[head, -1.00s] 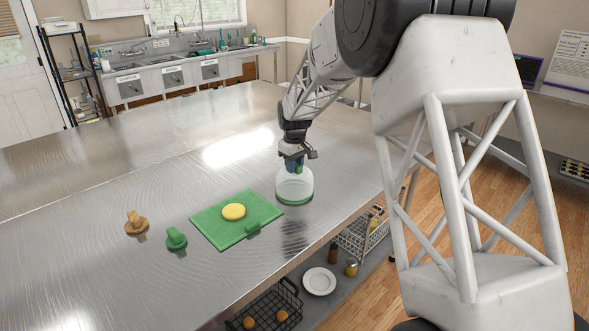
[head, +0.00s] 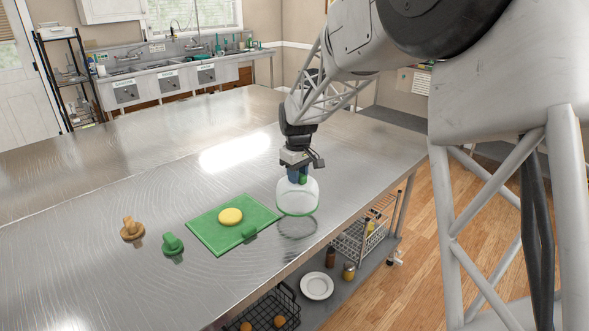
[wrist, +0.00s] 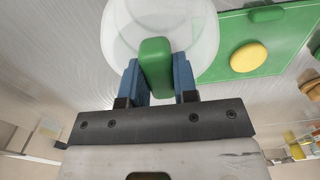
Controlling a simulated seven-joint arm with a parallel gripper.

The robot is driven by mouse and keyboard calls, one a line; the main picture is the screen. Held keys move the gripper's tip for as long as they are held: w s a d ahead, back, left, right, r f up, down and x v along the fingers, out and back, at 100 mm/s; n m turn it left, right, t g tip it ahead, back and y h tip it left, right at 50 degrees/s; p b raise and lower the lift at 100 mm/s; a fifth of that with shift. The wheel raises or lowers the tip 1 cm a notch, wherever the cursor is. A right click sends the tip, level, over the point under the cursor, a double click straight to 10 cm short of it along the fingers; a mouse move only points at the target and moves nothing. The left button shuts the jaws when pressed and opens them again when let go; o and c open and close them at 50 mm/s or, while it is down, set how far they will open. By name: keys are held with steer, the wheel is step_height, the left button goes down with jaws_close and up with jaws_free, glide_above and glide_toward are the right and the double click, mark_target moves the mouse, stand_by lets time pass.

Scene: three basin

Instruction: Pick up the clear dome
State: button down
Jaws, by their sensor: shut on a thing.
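The clear dome (head: 298,199) is a see-through cover with a green rim and a green knob on top. My gripper (head: 298,176) is shut on the dome's knob and holds the dome a little above the metal table, with a dark round shadow beneath it. In the wrist view the blue fingers of my gripper (wrist: 158,80) press on both sides of the green knob (wrist: 156,66), and the pale dome (wrist: 118,30) spreads out behind it.
A green board (head: 208,236) with a yellow round piece (head: 230,216) lies left of the dome. A green knobbed piece (head: 172,244) and a brown one (head: 131,229) stand further left. The table (head: 120,285) is otherwise mostly clear. A shelf below holds a plate (head: 316,286) and baskets.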

mark_target(302, 199)
steer(key=shift+s+d+r, duration=0.1)
steer(key=shift+s+d, duration=0.1)
steer(key=shift+s, duration=0.8)
steer(key=shift+s+d+r, duration=0.1)
steer(key=shift+s+d, duration=0.15)
steer(key=shift+s, duration=0.75)
steer(key=shift+s+d+r, duration=0.1)
steer(key=shift+s+d, duration=0.1)
steer(key=shift+s, duration=0.8)
steer(key=c, duration=1.5)
jaws_free()
steer(key=shift+c, duration=0.2)
steer(key=c, duration=0.3)
steer(key=w+a, duration=0.1)
steer(key=a, duration=0.6)
steer(key=w+a+r, duration=0.1)
steer(key=a, duration=0.7)
steer(key=w+a+r, duration=0.1)
steer(key=a, duration=0.6)
steer(key=shift+w+a+r, duration=0.1)
steer(key=shift+a, duration=0.2)
